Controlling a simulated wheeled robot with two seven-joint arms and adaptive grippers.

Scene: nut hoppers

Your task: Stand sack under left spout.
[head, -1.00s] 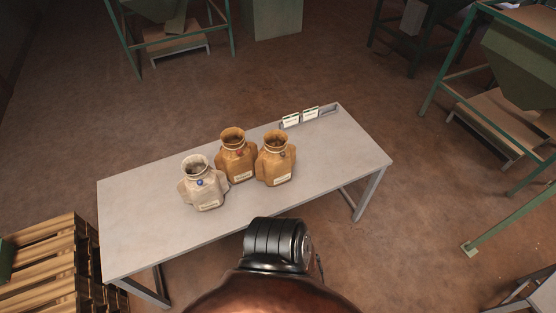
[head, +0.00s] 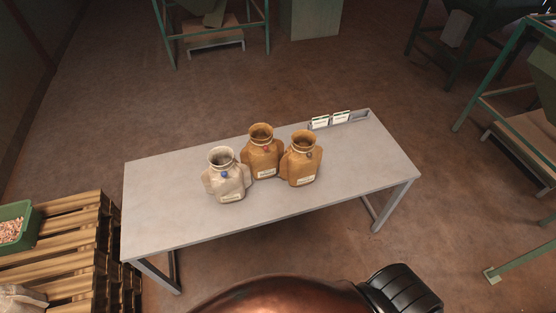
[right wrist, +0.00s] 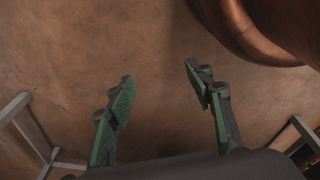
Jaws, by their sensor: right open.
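Which spout is the left one I cannot tell. My right gripper (right wrist: 157,90) is open and empty over bare floor in the right wrist view. My left gripper is not in view.
A pallet stack (head: 70,245) stands left of the table, with a green crate of nuts (head: 14,228) on it. A small holder with two white cards (head: 331,119) sits at the table's back right. Another green frame (head: 490,110) stands at the right. Floor beyond the table is open.

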